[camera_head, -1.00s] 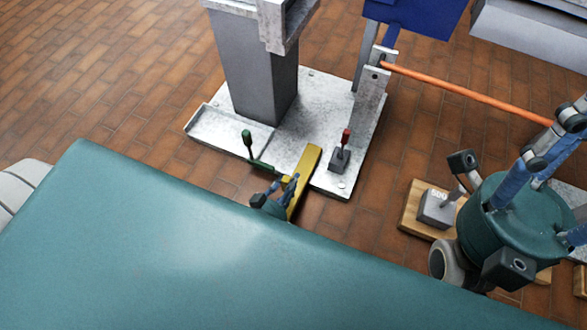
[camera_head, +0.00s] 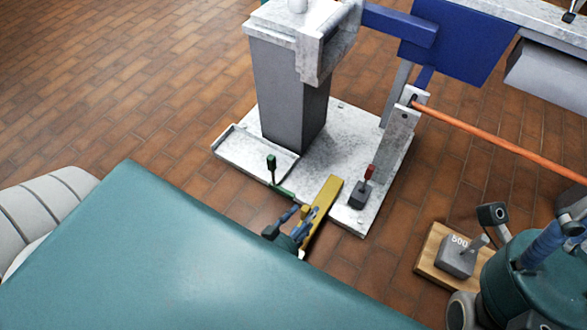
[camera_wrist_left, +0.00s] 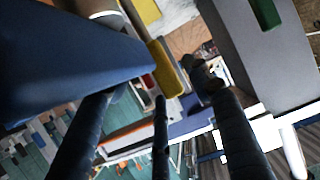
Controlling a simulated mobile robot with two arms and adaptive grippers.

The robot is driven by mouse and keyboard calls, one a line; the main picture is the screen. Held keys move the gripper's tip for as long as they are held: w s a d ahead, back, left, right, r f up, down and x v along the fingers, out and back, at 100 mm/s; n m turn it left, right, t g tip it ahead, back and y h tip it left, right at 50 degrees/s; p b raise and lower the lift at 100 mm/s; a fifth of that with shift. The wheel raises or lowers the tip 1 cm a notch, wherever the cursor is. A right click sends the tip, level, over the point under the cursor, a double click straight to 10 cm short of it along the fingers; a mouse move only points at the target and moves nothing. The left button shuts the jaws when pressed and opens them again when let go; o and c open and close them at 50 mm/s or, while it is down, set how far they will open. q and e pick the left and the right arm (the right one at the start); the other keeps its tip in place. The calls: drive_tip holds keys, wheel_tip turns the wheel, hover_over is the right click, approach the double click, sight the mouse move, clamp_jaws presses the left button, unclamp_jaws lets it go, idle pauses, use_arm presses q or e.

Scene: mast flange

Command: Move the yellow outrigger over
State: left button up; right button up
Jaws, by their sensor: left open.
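The yellow outrigger (camera_head: 324,205) is a flat bar at the front edge of the white base plate (camera_head: 345,150), sticking out past the edge toward me. My left gripper (camera_head: 303,218) is open beside its left side, with its blue fingers close to the bar; I cannot tell whether they touch it. Most of that hand is hidden behind my teal arm. In the left wrist view a yellow piece (camera_wrist_left: 166,69) shows beyond the dark fingers. My right gripper (camera_head: 560,240) is at the right edge, partly cut off.
A green-handled lever (camera_head: 271,167) stands left of the outrigger, and a grey block with a red handle (camera_head: 358,195) right of it. A grey column (camera_head: 288,95) rises behind. A weight marked 500 (camera_head: 459,255) sits on a wooden board. An orange bar (camera_head: 490,140) crosses the right side.

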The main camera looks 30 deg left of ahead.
use_arm(q)
drive_tip(key=v, duration=1)
drive_tip(key=shift+r, duration=0.1)
